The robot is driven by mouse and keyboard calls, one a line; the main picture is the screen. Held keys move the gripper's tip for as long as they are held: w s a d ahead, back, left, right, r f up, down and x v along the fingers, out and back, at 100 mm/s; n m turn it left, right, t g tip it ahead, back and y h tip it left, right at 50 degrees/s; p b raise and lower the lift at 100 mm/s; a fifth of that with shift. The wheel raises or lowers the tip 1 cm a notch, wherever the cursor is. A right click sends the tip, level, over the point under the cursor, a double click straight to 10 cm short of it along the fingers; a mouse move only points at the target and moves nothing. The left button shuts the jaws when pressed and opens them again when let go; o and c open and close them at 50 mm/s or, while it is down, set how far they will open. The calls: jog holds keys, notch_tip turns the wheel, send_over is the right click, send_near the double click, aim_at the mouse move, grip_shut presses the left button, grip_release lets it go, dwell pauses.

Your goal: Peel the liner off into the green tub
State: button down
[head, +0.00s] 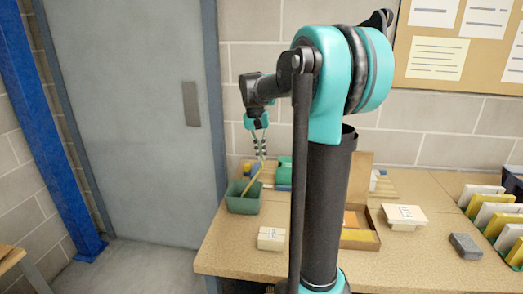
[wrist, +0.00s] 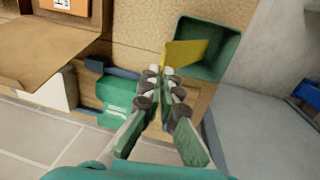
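In the head view my gripper (head: 260,155) points down above the tub. The exact contact is partly hidden by the fingertips.
An open cardboard box (head: 358,240) with an orange and yellow inside stands mid-bench, partly behind my arm. A small cream box (head: 271,238), a white-topped box (head: 404,217) and a grey block (head: 465,246) lie nearby. A green item (wrist: 118,98) lies left of my fingers.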

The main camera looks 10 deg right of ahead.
jog(key=c, duration=2.3)
grip_release()
jog(key=shift+f, duration=0.1)
jog(key=o, duration=0.7)
jog(key=shift+c, duration=0.2)
